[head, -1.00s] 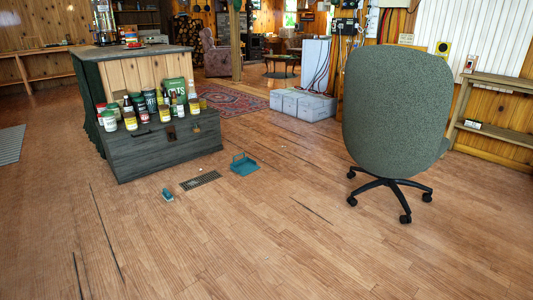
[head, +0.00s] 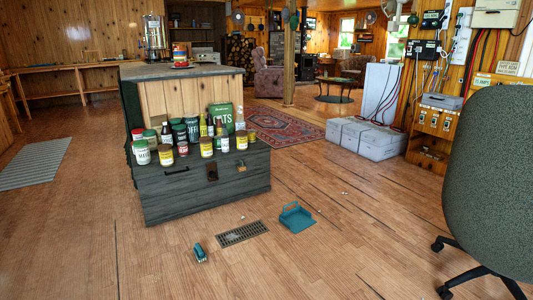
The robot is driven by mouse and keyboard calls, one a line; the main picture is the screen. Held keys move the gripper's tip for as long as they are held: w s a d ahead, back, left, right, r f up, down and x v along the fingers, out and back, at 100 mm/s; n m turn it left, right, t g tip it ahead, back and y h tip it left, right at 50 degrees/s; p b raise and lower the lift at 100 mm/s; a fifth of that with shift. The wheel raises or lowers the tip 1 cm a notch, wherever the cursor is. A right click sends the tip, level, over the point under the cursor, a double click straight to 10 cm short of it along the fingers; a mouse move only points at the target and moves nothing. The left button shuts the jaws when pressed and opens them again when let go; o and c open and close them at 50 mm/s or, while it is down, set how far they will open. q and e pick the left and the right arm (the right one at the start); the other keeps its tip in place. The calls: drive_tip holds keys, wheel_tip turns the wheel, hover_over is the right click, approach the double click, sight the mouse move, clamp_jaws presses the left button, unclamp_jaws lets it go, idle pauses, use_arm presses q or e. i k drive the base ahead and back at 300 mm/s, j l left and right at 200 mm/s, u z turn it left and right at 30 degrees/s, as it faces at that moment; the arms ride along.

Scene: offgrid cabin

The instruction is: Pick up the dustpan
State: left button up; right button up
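A teal dustpan (head: 297,221) lies on the wooden floor in the head view, just right of a floor vent and in front of the dark chest. Its raised handle side is toward the back left. A small teal brush-like item (head: 200,253) lies on the floor at the front left of the vent. Neither of my grippers shows in the head view.
A dark wooden chest (head: 200,190) with several jars and cans on it stands behind the vent (head: 241,234). A green office chair (head: 492,185) stands at the right. White boxes (head: 365,138) sit farther back. Open floor surrounds the dustpan.

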sight(296, 219)
drive_tip(key=i, duration=2.7)
drive_tip(key=i+j+z, duration=0.15)
drive_tip(key=i, duration=0.5)
drive_tip(key=i+j+z, duration=0.1)
drive_tip(key=i, duration=0.6)
